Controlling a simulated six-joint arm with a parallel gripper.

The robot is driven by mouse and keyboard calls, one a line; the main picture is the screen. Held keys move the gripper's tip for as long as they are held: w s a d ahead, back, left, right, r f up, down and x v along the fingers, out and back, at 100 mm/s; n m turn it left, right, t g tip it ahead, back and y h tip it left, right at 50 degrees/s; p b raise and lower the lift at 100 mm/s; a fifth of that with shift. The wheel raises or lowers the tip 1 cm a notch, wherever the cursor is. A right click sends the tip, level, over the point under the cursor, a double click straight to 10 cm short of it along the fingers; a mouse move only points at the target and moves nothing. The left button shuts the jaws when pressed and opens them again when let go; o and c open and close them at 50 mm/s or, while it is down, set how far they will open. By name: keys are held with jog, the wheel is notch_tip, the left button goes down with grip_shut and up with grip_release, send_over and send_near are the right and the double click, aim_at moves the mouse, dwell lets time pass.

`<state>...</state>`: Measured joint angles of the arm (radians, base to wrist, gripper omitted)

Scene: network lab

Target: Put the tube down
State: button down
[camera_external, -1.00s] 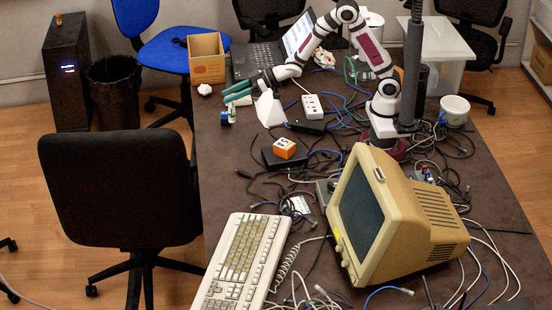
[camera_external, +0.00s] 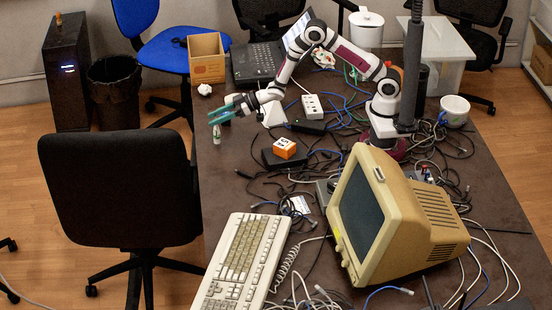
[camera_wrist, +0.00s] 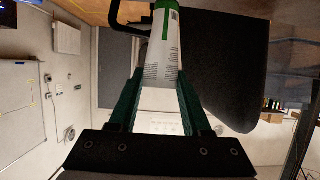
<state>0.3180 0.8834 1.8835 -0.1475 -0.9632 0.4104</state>
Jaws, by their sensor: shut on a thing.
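The tube (camera_wrist: 163,55) is white with a green band and small print, and stands between my green fingers in the wrist view. In the external view, the tube (camera_external: 216,134) shows small and roughly upright at my fingertips, near the left edge of the brown table. My gripper (camera_external: 221,116) is shut on it, and the green fingers (camera_wrist: 157,95) also show in the wrist view. I cannot tell whether the tube's lower end touches the table.
A white paper-like object (camera_external: 272,113) stands right of my gripper. A black chair (camera_external: 118,190) is close to the table's left edge. A keyboard (camera_external: 242,262) and an old monitor (camera_external: 395,222) fill the front.

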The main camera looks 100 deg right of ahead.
jog(key=shift+f, duration=0.5)
jog(key=shift+f, duration=0.15)
jog(key=shift+c, duration=1.8)
grip_release()
jog(key=shift+r, duration=0.2)
jog(key=s+a+r+m+g+h, duration=0.1)
jog(key=s+r+g, duration=0.25)
jog(key=s, duration=0.55)
jog(key=s+a+r+m+g+h, duration=0.1)
jog(key=s+r+m+g, duration=0.1)
jog(key=s+r, duration=0.5)
jog(key=s+a+r+m+g+y, duration=0.1)
jog(key=s+a+g, duration=0.3)
jog(key=s, duration=1)
jog(key=s+a+r+m+g+y, duration=0.1)
jog(key=s+a+g, duration=0.3)
jog(key=s+a, duration=0.5)
jog(key=s+r+y, duration=0.1)
jog(key=s, duration=0.4)
jog(key=shift+a+m+y, duration=0.2)
jog(key=shift+m+y, duration=0.1)
jog(key=shift+y, duration=0.1)
